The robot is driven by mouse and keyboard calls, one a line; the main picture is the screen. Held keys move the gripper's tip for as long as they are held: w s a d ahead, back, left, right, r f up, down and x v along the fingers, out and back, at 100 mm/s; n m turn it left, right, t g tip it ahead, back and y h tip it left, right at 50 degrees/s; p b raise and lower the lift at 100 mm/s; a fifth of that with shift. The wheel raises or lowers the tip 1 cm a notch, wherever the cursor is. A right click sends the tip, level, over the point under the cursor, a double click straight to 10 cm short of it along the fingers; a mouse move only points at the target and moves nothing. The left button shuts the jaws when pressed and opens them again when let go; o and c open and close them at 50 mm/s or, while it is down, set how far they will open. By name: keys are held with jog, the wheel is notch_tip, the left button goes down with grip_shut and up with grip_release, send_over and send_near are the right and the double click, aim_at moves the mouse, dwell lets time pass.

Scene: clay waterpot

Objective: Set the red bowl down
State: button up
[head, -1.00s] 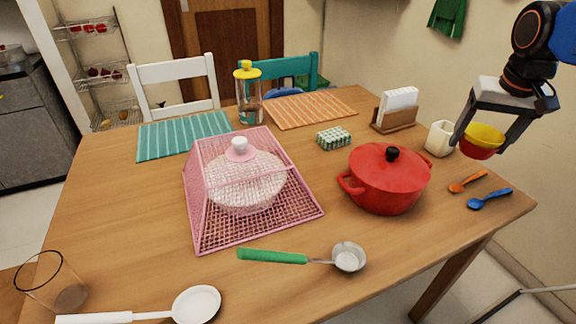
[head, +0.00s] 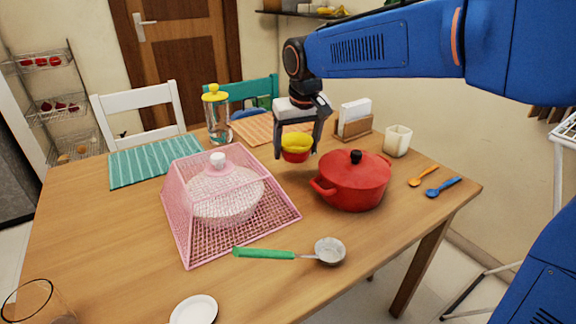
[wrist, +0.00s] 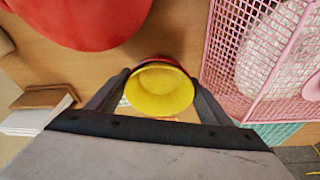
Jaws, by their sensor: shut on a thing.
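The red bowl (head: 295,156) is between the fingers of my gripper (head: 297,154), which is shut on it. A yellow part (head: 296,140) rises above the red; I cannot tell for sure whether it is a second bowl nested inside. In the wrist view the yellow part (wrist: 160,91) fills most of the space between the fingers (wrist: 160,76), with a red edge (wrist: 157,59) beyond it. The bowl appears level and over the table, behind the red pot (head: 352,182). Its height above the surface is hard to judge.
The pink mesh cover (head: 228,205) stands left of the bowl and the lidded pot right of it. Behind are an orange placemat (head: 255,129), a glass jar (head: 217,126) and a napkin holder (head: 355,127). A cream cup (head: 397,141) stands farther right. A green-handled ladle (head: 290,252) lies in front.

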aim_at(296, 176)
jog(key=shift+f, duration=2.85)
jog(key=shift+f, duration=0.1)
jog(key=o, duration=1.1)
jog(key=shift+c, duration=0.2)
